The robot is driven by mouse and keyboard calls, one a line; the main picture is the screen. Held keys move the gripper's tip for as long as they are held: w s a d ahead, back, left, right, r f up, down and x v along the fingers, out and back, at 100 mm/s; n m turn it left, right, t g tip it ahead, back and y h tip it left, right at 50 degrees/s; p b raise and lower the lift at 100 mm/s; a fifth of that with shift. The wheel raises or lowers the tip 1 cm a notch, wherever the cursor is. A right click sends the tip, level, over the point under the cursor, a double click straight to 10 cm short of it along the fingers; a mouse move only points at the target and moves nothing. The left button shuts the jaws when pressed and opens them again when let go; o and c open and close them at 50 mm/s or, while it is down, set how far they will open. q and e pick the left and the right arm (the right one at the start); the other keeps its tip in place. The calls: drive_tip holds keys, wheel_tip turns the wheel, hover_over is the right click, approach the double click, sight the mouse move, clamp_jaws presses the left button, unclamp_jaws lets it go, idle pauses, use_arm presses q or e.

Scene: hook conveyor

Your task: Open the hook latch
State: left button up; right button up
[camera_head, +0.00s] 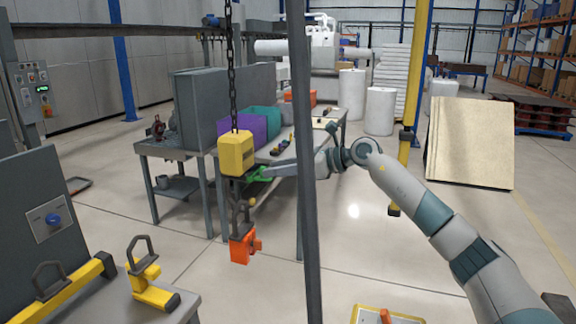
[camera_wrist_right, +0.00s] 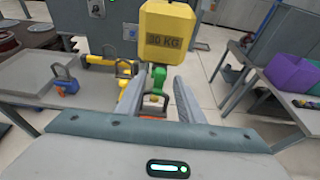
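The latch's exact state is too small to tell. My left gripper is not in view.
A yellow post (camera_head: 414,90) stands to the right. A workbench (camera_head: 155,150) with purple (camera_head: 240,126) and teal bins is behind. Yellow handled pieces (camera_head: 150,280) lie on a table at lower left.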

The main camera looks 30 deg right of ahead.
sight(260, 173)
drive_tip(key=shift+x, duration=1.45)
clamp_jaws()
